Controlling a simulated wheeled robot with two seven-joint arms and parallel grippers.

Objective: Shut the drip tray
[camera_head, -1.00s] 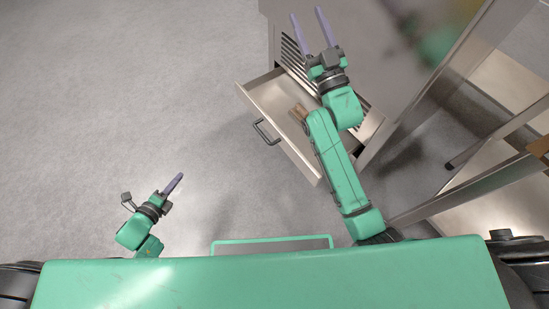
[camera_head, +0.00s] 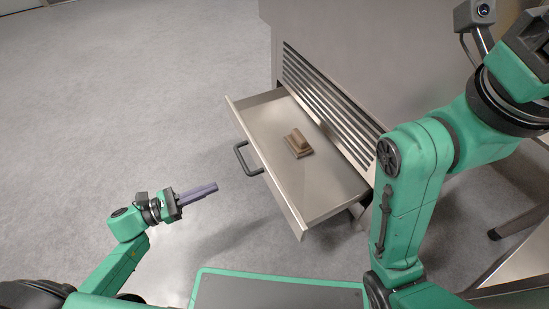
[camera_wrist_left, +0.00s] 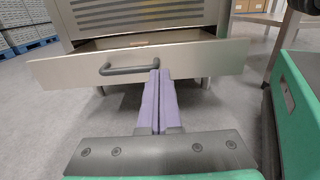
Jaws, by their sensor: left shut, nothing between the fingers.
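The drip tray (camera_head: 335,178) is a flat metal drawer, pulled out from the steel cabinet. Its front panel (camera_wrist_left: 205,58) and dark bar handle (camera_head: 241,160) face my left gripper (camera_head: 215,187). That gripper is shut and empty, its purple fingers together and pointing at the tray front. In the head view a gap of floor shows between the fingertips and the front. In the left wrist view the fingertips (camera_wrist_left: 158,74) overlap the right end of the handle (camera_wrist_left: 128,69); contact cannot be told. My right gripper is out of view; its arm rises at the right.
A small brown block-like object (camera_head: 298,143) lies inside the tray. The cabinet (camera_head: 345,55) with a slotted vent stands behind it. Grey floor (camera_head: 130,90) is clear to the left.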

